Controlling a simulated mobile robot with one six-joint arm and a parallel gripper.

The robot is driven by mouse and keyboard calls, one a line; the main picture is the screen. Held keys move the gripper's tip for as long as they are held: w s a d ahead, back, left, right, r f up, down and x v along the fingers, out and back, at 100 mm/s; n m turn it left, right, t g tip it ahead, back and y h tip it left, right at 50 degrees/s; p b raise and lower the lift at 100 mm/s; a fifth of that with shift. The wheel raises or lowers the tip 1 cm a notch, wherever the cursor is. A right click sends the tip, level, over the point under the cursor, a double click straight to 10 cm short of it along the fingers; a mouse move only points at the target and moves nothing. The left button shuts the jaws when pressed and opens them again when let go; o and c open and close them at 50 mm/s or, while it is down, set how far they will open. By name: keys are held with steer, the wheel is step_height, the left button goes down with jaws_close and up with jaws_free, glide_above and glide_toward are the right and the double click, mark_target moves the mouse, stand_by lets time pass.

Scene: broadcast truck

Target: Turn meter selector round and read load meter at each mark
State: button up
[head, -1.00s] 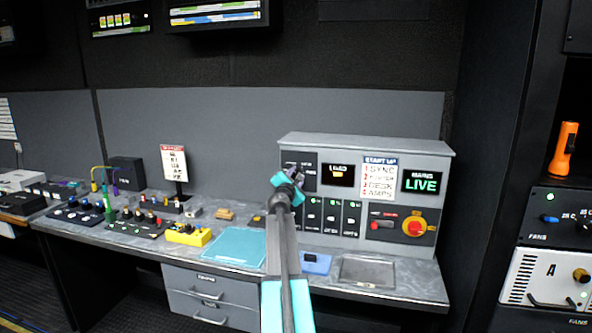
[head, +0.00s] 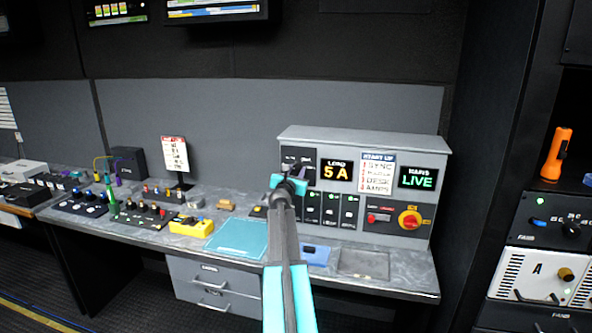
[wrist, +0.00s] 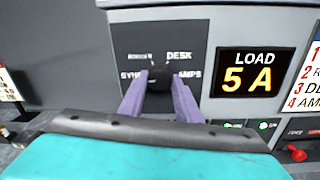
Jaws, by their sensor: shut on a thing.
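The meter selector is a round black knob (wrist: 159,75) on a dark panel. Around it in the wrist view are the labels SYNC at left, a blurred one at upper left, DESK at upper right and AMPS at right. My gripper (wrist: 160,88) is shut on the knob, one purple finger on each side. The knob's pointer is hard to make out. In the head view my gripper (head: 291,183) covers most of the knob. The load meter (wrist: 248,73), right of the selector, reads LOAD 5 A in yellow; it also shows in the head view (head: 336,172).
A start-up card (head: 377,170) and a MAINS LIVE display (head: 417,177) are right of the meter. Below are several switches with green lamps and a red-and-yellow rotary switch (head: 409,220). A teal mat (head: 237,238) and a blue box (head: 316,256) lie on the desk.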

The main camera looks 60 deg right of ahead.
steer(key=shift+f, duration=0.1)
steer(key=o, duration=1.1)
steer(key=shift+c, duration=0.2)
steer(key=shift+a, duration=0.1)
steer(key=b+v, duration=0.3)
steer(key=v, duration=1)
steer(key=shift+s+a, duration=0.2)
steer(key=shift+a, duration=0.05)
